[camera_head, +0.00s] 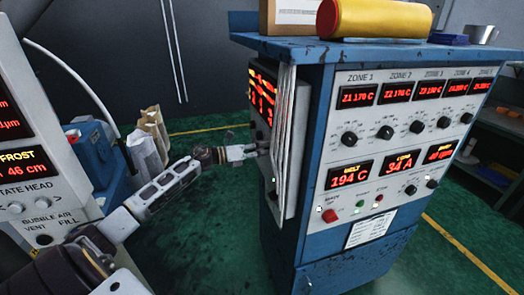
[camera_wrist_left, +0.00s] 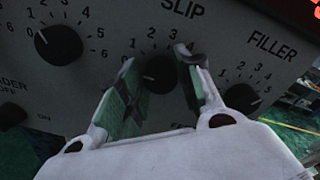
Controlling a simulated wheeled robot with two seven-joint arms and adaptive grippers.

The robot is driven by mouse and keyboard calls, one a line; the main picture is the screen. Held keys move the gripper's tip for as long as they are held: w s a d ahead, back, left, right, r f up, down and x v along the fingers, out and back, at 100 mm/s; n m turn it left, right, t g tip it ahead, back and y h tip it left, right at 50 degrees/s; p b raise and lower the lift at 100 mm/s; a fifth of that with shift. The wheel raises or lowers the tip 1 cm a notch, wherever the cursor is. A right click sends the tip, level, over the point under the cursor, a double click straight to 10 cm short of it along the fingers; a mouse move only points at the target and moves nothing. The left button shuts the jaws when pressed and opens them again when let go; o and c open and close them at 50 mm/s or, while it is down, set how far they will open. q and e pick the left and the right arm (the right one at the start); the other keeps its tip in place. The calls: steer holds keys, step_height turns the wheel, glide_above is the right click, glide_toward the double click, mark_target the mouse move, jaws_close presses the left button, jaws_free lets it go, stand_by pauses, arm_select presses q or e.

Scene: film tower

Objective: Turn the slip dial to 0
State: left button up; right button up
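The slip dial (camera_wrist_left: 158,74) is a round black knob on a grey panel, under the word SLIP in the left wrist view. A small pale mark shows at its left side. Some scale numbers around it are partly hidden by my fingers, so the reading is unclear. My left gripper (camera_wrist_left: 160,62) has one finger on each side of the dial, and the knob shows between the pads. I cannot tell whether the pads touch it. In the head view my left gripper (camera_head: 262,148) is at the cabinet's left side panel (camera_head: 299,150). My right gripper is not in view.
Another knob (camera_wrist_left: 58,45) is left of the slip dial, and the filler dial (camera_wrist_left: 242,96) is right of it. The blue cabinet (camera_head: 320,270) has more knobs and red displays on its front. A blue machine (camera_head: 92,150) and paper sacks (camera_head: 148,140) stand behind my arm.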

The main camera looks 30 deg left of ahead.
arm_select(q)
steer(key=o, duration=0.3)
steer(key=shift+o, duration=0.2)
steer(key=shift+s, duration=0.1)
steer(key=shift+a+f, duration=0.1)
steer(key=v, duration=1.1)
steer(key=shift+s+a, duration=0.3)
stand_by(0.4)
stand_by(0.7)
